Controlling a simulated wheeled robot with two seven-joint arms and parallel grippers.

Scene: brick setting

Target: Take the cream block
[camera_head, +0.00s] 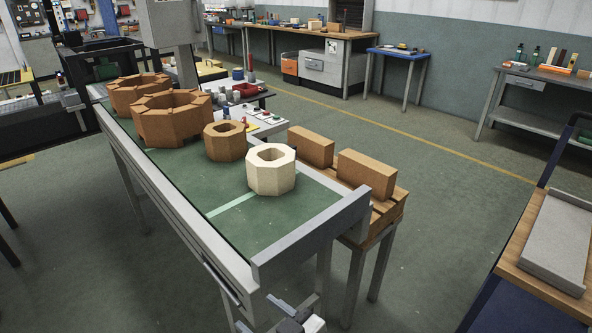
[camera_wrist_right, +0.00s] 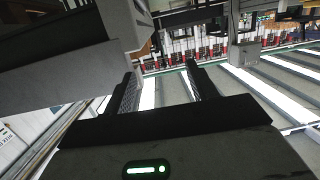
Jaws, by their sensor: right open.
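The cream block (camera_head: 268,180) is an eight-sided ring with a hole through its top. It sits flat on the green top of the conveyor-like table (camera_head: 232,225), near the table's near end. My right gripper (camera_head: 290,308) is at the bottom of the head view, in front of the table's near end and well apart from the block. In the right wrist view the right gripper (camera_wrist_right: 160,82) has its fingers apart with nothing between them. The cream block cannot be made out in that view. My left gripper is in neither view.
A small brown ring block (camera_head: 223,142) stands just behind the cream block, with larger brown rings (camera_head: 172,118) farther back. A raised grey end plate (camera_head: 312,235) closes the table's near end. Brown bricks (camera_head: 366,174) rest on a wooden stand to the right. Open floor lies beyond.

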